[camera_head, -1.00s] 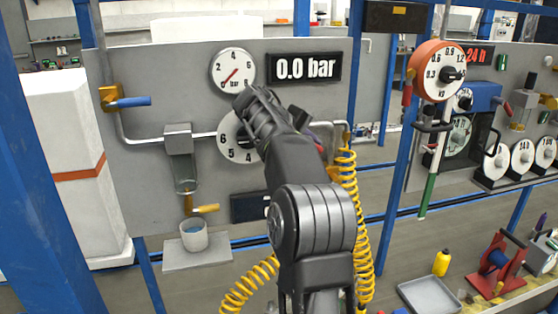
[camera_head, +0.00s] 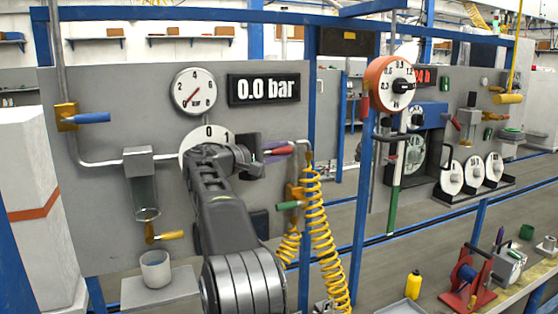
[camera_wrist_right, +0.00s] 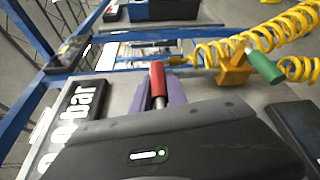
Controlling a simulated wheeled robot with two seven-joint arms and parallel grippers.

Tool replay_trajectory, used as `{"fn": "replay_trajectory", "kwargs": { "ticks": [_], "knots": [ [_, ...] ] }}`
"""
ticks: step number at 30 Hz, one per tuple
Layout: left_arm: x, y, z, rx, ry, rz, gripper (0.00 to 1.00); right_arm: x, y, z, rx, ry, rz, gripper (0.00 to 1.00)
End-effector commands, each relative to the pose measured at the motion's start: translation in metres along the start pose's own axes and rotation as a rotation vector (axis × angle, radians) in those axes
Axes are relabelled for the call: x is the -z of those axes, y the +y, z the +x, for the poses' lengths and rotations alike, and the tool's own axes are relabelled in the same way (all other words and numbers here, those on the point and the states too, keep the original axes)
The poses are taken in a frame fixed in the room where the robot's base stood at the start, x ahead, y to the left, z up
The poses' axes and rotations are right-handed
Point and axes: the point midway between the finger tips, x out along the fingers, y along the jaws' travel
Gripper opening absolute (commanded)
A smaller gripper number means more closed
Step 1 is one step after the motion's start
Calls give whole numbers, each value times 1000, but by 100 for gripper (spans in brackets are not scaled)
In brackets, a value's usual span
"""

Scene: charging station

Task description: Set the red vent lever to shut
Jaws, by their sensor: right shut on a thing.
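The red vent lever (camera_head: 279,151) sticks out to the right, nearly level, at the right part of the grey panel (camera_head: 100,215), below the black 0.0 bar display (camera_head: 264,89). My right gripper (camera_head: 266,153) is at the lever with its purple fingers around it. In the right wrist view the red lever (camera_wrist_right: 157,80) lies between the two purple fingers (camera_wrist_right: 158,97), and they are shut on it. The lever's pivot is hidden behind my gripper. My left gripper is out of view.
A round pressure gauge (camera_head: 194,92) reads near zero. A numbered dial (camera_head: 190,143) is partly hidden by my right arm. A green-handled valve (camera_head: 289,205) and a coiled yellow hose (camera_head: 320,240) sit just below the lever. A blue post (camera_head: 362,200) stands to the right.

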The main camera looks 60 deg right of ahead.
Motion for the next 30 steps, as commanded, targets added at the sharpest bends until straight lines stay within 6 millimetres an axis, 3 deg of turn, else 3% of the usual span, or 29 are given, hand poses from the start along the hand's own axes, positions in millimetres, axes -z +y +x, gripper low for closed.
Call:
{"fn": "replay_trajectory", "kwargs": {
  "ticks": [11,12,19,30],
  "knots": [
    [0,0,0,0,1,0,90,1,2,0,-9,2,-5,0],
    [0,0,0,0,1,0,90,1,2,0,-9,2,-5,21],
    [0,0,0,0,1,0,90,0,1,0,-6,0,-4,40],
    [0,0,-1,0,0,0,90,-1,6,0,-6,-2,-2,41]
  ]
}}
